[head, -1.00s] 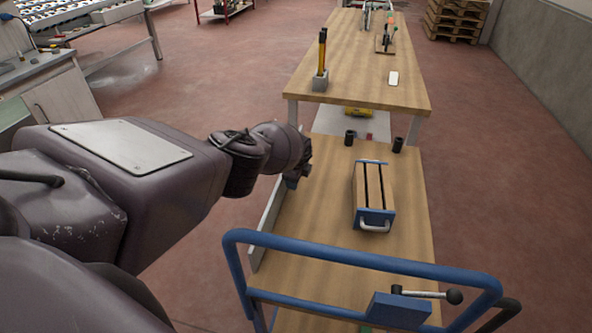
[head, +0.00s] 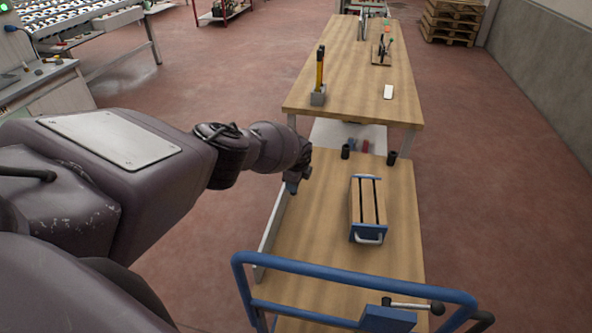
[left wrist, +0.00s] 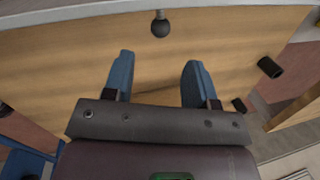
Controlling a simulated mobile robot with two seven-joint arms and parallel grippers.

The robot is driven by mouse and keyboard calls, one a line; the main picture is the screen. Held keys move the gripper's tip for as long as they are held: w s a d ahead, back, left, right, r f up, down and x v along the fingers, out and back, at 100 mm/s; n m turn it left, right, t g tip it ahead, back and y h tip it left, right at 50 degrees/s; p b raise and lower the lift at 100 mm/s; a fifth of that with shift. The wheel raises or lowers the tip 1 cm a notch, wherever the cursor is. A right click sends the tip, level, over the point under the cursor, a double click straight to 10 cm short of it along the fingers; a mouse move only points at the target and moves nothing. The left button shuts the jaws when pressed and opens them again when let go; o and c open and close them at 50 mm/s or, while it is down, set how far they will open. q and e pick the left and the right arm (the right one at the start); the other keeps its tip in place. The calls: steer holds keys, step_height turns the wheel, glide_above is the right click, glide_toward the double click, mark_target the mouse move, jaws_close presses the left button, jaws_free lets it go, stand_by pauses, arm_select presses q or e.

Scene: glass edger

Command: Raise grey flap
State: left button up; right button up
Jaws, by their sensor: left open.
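The grey flap (head: 271,238) is a long narrow panel along the left edge of the near wooden bench top in the head view. A pale grey band (left wrist: 60,17) crosses the top of the left wrist view, seemingly the same flap, with a black ball knob (left wrist: 160,25) at its edge. My left gripper (head: 291,187) is at the flap's far end in the head view, partly hidden by my wrist. Its two blue fingers (left wrist: 158,75) are apart with nothing between them, short of the knob. I cannot tell any contact. My right gripper is out of view.
A blue-framed slatted block (head: 368,205) with a handle stands on the bench top (head: 320,235). Two black posts (head: 391,158) stand at its far end. A blue rail (head: 350,277) crosses the near end. Another wooden table (head: 350,95) stands beyond.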

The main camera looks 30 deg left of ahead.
arm_select(q)
steer(key=shift+b+v, duration=0.55)
steer(key=shift+v, duration=0.6)
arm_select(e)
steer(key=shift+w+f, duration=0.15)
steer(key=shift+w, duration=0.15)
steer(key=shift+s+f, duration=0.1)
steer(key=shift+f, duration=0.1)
